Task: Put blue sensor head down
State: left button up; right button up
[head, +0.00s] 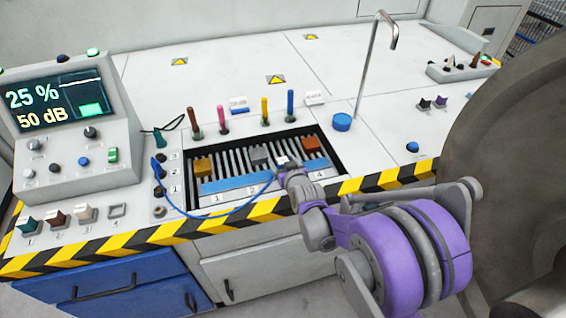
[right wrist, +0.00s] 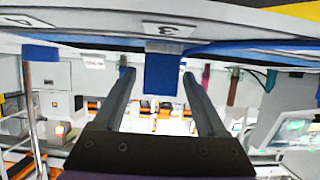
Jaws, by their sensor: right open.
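My right gripper (head: 284,166) reaches over the front of the slotted tray (head: 330,150), near lane 3. In the right wrist view its two fingers (right wrist: 158,74) are open. The blue sensor head (right wrist: 163,73), a plain blue block, shows between them below the label 3, with a visible gap on each side. In the head view the gripper mostly hides it. A blue cable (head: 243,206) runs from the socket panel at the left of the tray to the gripper area. My left gripper is not in view.
An orange-yellow block (head: 204,165), a grey block (head: 259,155) and a rust-coloured block (head: 312,144) sit in the tray. Several coloured probes stand behind it. A bent metal post (head: 370,70) rises at right.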

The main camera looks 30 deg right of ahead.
jog(key=p+v, duration=0.1)
jog(key=v, duration=1)
jog(key=shift+s+a+r+p, duration=0.1)
jog(key=shift+s+p, duration=0.15)
jog(key=shift+p, duration=0.1)
jog(key=s+a+f+n+g+y, duration=0.1)
jog(key=s+a+g, duration=0.3)
jog(key=s, duration=0.6)
jog(key=s+a+f+n+g+y, duration=0.1)
jog(key=s+a+f+g+y, duration=0.1)
jog(key=s+a, duration=0.6)
jog(key=shift+s+a+f+n+g, duration=0.3)
jog(key=shift+s+f+g, duration=0.2)
jog(key=shift+s+g, duration=0.7)
jog(key=shift+r, duration=0.1)
notch_tip(320, 180, up, 11)
jog(key=w+p, duration=0.1)
jog(key=p, duration=0.9)
jog(key=shift+w+t, duration=0.35)
jog(key=shift+t, duration=0.05)
jog(key=shift+w+r, duration=0.1)
